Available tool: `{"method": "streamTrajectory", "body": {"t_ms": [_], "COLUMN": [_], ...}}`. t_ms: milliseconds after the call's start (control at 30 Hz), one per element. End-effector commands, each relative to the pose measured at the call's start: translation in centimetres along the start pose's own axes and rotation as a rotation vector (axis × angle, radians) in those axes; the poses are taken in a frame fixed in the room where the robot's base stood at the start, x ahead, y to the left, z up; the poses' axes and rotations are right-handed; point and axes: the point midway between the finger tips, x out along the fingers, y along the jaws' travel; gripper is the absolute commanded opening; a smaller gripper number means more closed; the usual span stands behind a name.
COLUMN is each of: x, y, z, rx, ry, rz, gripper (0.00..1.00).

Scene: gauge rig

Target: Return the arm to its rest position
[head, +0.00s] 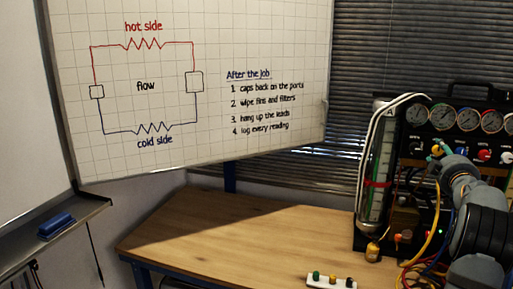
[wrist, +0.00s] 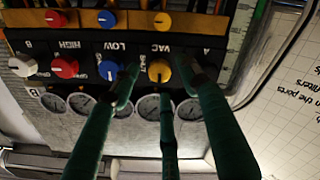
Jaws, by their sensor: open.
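My arm reaches in from the right in the head view, and my gripper (head: 439,151) is at the front of the gauge rig (head: 482,145). In the wrist view my gripper (wrist: 160,78) shows dark green fingers spread apart. A yellow knob (wrist: 159,70) by the VAC label shows between the fingertips. I cannot tell whether any finger touches it. A blue knob (wrist: 108,69) is just left of the fingers, and a red knob (wrist: 65,67) and a white knob (wrist: 22,66) are farther left.
A clear cylinder (head: 378,165) with a hose stands at the rig's left. Yellow, red and blue leads hang near my arm. A white strip with coloured caps (head: 331,281) lies on the wooden bench (head: 230,240), whose left part is clear. A whiteboard (head: 200,80) stands behind.

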Motion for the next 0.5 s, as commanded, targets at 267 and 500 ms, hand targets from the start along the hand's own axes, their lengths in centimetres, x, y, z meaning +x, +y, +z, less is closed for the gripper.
{"method": "streamTrajectory", "body": {"t_ms": [267,500], "x": [-4.7,-8.3], "y": [0.1,0.1], "z": [0.0,0.0], "rx": [-0.002,-0.002], "ry": [-0.001,-0.001], "rz": [0.002,0.002], "gripper": [0.45,0.45]}}
